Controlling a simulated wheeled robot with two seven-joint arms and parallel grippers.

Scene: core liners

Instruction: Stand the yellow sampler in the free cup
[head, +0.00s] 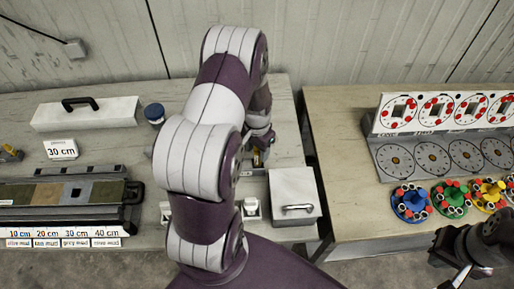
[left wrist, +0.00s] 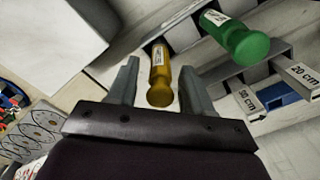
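The yellow sampler (left wrist: 160,78) shows in the left wrist view between the two fingers of my left gripper (left wrist: 160,68), with a visible gap on each side. The fingers are open. In the head view my left gripper (head: 259,138) is largely behind my own arm, and a small yellow part of the sampler (head: 257,158) shows just below it. A green sampler (left wrist: 236,38) is to the right in the left wrist view, by a grey rack (left wrist: 230,72). I cannot make out the free cup. My right gripper (head: 462,275) is at the bottom right of the head view, away from the sampler.
A grey lidded box (head: 293,192) stands right of my left arm. A core tray (head: 70,195) and a white case (head: 85,114) are at the left. A dial panel (head: 440,155) and coloured dishes (head: 450,197) are on the right table. A gap separates the tables.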

